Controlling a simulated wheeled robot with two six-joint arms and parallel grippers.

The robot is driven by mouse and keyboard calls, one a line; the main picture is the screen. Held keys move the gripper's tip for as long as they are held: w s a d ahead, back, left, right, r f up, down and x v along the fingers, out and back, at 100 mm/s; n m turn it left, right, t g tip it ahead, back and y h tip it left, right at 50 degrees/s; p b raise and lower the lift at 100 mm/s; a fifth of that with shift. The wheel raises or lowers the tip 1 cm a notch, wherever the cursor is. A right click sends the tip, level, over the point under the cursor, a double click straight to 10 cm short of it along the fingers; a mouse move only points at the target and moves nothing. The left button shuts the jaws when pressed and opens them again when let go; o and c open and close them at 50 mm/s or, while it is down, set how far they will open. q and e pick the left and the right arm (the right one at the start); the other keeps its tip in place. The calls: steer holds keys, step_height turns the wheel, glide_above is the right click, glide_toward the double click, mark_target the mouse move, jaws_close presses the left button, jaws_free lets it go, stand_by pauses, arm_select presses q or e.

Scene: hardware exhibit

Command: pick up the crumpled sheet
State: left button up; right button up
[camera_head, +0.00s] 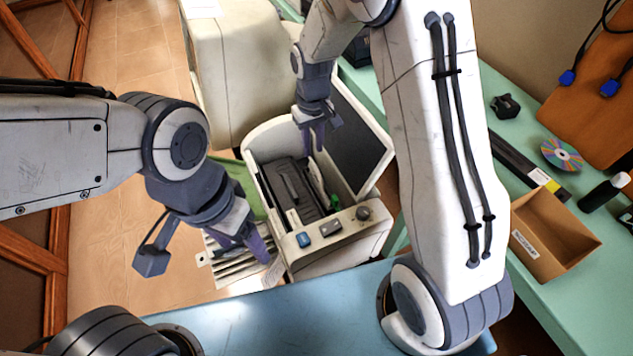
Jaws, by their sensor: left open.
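An open printer-like machine (345,238) stands in the middle, its lid raised, with a dark unit (290,190) inside. A small white and green piece (317,180) shows in the opening, to the right of the dark unit. It may be the crumpled sheet, but it is too small and partly hidden to be sure. My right gripper (318,142) points down above the back of the opening, and its jaw gap is unclear. My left gripper (262,250) is open, low at the machine's front left corner. I see nothing held in it.
A slatted tray (232,272) sticks out at the machine's left. A green bench at the right carries a cardboard box (553,238), a disc (562,154), a dark bottle (605,192) and a small black part (505,106). The tiled floor (125,245) at the left is clear.

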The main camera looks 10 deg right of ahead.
mark_target(318, 170)
steer(key=f, duration=0.2)
steer(key=d+f, duration=0.1)
steer(key=f, duration=0.1)
steer(key=w+f, duration=0.1)
steer(key=f, duration=0.1)
steer(key=shift+d+f, duration=0.15)
steer(key=shift+f, duration=0.05)
steer(key=shift+s+f+p, duration=0.15)
steer(key=shift+f+p, duration=0.35)
steer(key=shift+f, duration=2.4)
jaws_close()
